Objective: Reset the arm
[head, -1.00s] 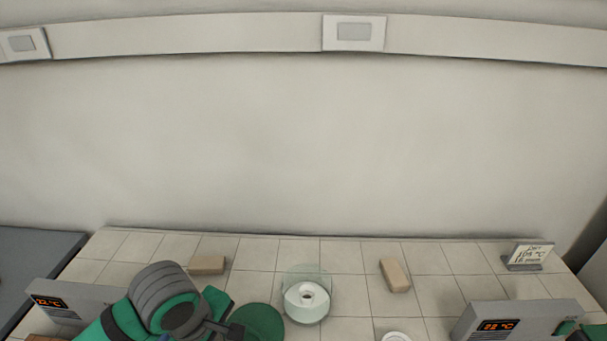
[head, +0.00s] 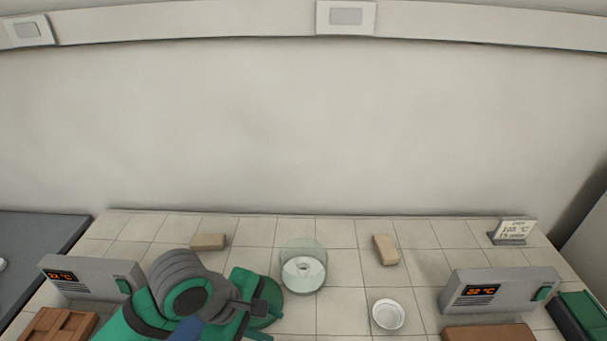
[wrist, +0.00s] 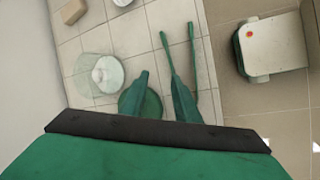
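My gripper (head: 262,320) is low over the left-middle of the tiled bench (head: 340,265) in the head view, beside a round green disc (head: 270,310) that it partly covers. In the wrist view my gripper (wrist: 160,100) has two green fingers standing apart, with no object visible between them. The left finger overlaps the green disc (wrist: 132,104). Thin green prongs (wrist: 190,60) extend beyond the right finger; I cannot tell what they belong to. My bent arm covers part of the bench's left side.
A glass vessel (head: 318,266) stands close to the gripper. A white dish (head: 387,314), two beige blocks (head: 208,242) (head: 386,250) and a sign (head: 512,232) are on the bench. Grey furnaces with displays stand left (head: 92,272) and right (head: 500,288).

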